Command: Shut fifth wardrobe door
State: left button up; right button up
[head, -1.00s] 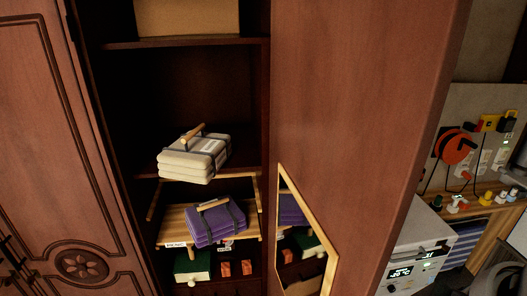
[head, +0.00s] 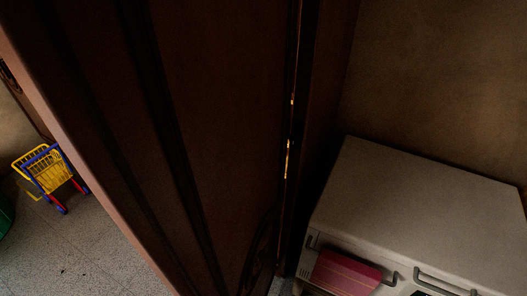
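A wardrobe door (head: 215,120) fills the middle of the head view. I see its dark brown outer face with carved mouldings, in deep shade. It stands open, swung out from the wardrobe, with its lighter free edge (head: 80,185) running down the left. Its hinge side is at the right, where a narrow strip of brassy metal (head: 288,150) shows by a dark side panel (head: 325,90). The wardrobe's inside is hidden behind the door. I cannot tell the door's number from this view. Neither gripper is in view.
A white stove-like appliance (head: 430,205) stands close on the right, with a pink cloth (head: 345,273) hanging at its front. A yellow and blue toy shopping cart (head: 48,172) and a green object (head: 5,215) stand at the left. Speckled floor (head: 75,255) is mostly clear there.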

aim_at(175, 114)
jog(key=l+u, duration=0.1)
jog(key=l, duration=0.35)
jog(key=k+l+u, duration=0.15)
jog(key=l, duration=0.3)
jog(key=l+u, duration=0.1)
jog(key=l, duration=0.35)
jog(key=k, duration=0.05)
